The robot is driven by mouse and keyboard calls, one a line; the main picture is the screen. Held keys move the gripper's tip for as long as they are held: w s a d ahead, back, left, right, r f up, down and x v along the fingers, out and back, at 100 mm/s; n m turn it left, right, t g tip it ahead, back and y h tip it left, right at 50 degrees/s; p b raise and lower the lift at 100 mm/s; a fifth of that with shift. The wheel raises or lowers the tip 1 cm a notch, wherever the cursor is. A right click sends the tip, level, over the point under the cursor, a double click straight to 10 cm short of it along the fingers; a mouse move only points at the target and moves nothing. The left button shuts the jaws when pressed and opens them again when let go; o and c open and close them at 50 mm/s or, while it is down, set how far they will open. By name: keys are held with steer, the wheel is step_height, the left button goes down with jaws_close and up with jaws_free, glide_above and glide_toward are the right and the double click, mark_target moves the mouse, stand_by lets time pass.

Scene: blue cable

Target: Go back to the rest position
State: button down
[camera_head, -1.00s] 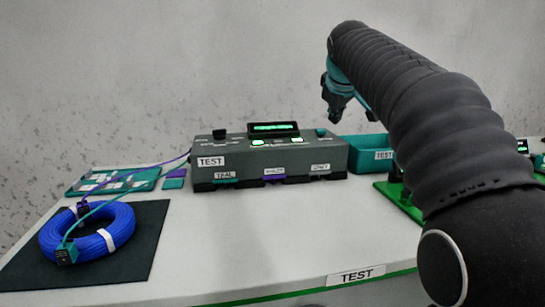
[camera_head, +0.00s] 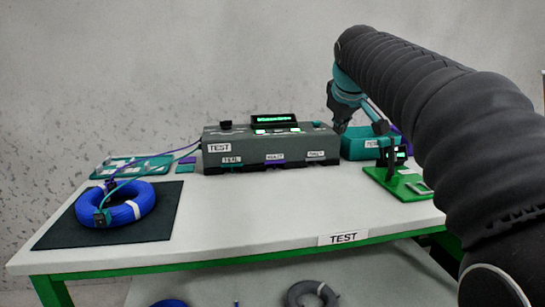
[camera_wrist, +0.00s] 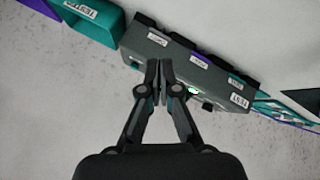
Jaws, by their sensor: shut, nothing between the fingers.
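My gripper (camera_head: 343,118) hangs above the back right of the table, near the teal bin, in the head view. In the wrist view my gripper (camera_wrist: 160,66) has its fingers together with nothing between them. The blue cable coil (camera_head: 128,204) lies on a dark mat (camera_head: 68,231) at the table's left, apart from my gripper. A teal lead and a purple lead run from the coil toward the grey test box (camera_head: 215,136). The test box also shows in the wrist view (camera_wrist: 180,62), beyond the fingers.
The teal bin (camera_head: 356,150) stands right of the test box. A green stand (camera_head: 401,186) with a dark device is at the right. A teal board (camera_head: 131,167) lies at the back left. The table's front middle (camera_head: 260,215) is clear. Coils lie on a lower shelf (camera_head: 240,285).

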steer(key=s+f+m+g, duration=0.1)
steer(key=s+f+m, duration=0.2)
steer(key=s+f, duration=1)
steer(key=s+f+m+g+y, duration=0.1)
steer(key=s+f+m+g, duration=0.1)
steer(key=s+f, duration=1.2)
steer(key=s+m, duration=0.1)
steer(key=s, duration=0.6)
steer(key=shift+m, duration=0.4)
steer(key=shift+a+f, duration=0.1)
steer(key=shift+a, duration=0.05)
